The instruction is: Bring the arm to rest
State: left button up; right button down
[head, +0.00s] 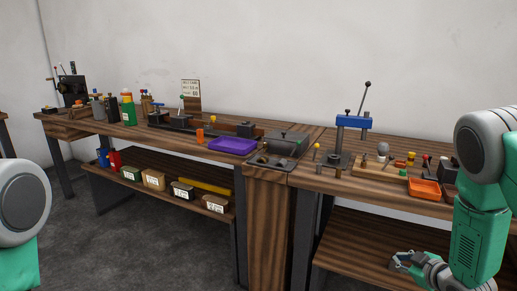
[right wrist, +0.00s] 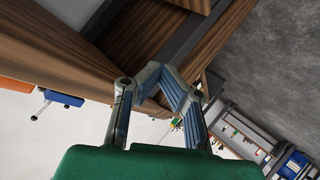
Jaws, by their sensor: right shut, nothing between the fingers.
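My right arm (head: 482,220) comes in at the right edge, a green and grey limb bent downward. Its gripper (head: 402,261) is in front of the right workbench, below the top's front edge and over the area of the lower shelf. In the right wrist view the gripper's (right wrist: 162,76) blue-grey fingers come together, shut and empty, with wooden bench parts beyond them. I cannot tell how far the fingers are from the wood. A rounded grey and green part of my left arm (head: 22,205) shows at the left edge. My left gripper is out of view.
The right workbench (head: 335,182) holds a blue press (head: 352,122), an orange tray (head: 424,189) and small tools. The left workbench (head: 75,128) carries a purple tray (head: 233,145) and bottles. Its shelf holds labelled boxes (head: 154,180). The grey floor (head: 150,250) in front is clear.

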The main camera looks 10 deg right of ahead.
jog(key=s+a+f+m+g, duration=0.2)
jog(key=s+a+f+g, duration=0.1)
jog(key=s+a+f, duration=0.3)
jog(key=s+a+f+m+g, duration=0.2)
jog(key=s+a+f+g, duration=0.15)
jog(key=s+a, duration=0.4)
jog(key=s+a+f+m+g, duration=0.1)
jog(key=s+a+g, duration=0.1)
jog(key=s, duration=0.9)
jog(key=s+a+f+m+g, duration=0.1)
jog(key=s+a+g, duration=0.2)
jog(key=s, duration=0.8)
jog(key=shift+a, duration=0.7)
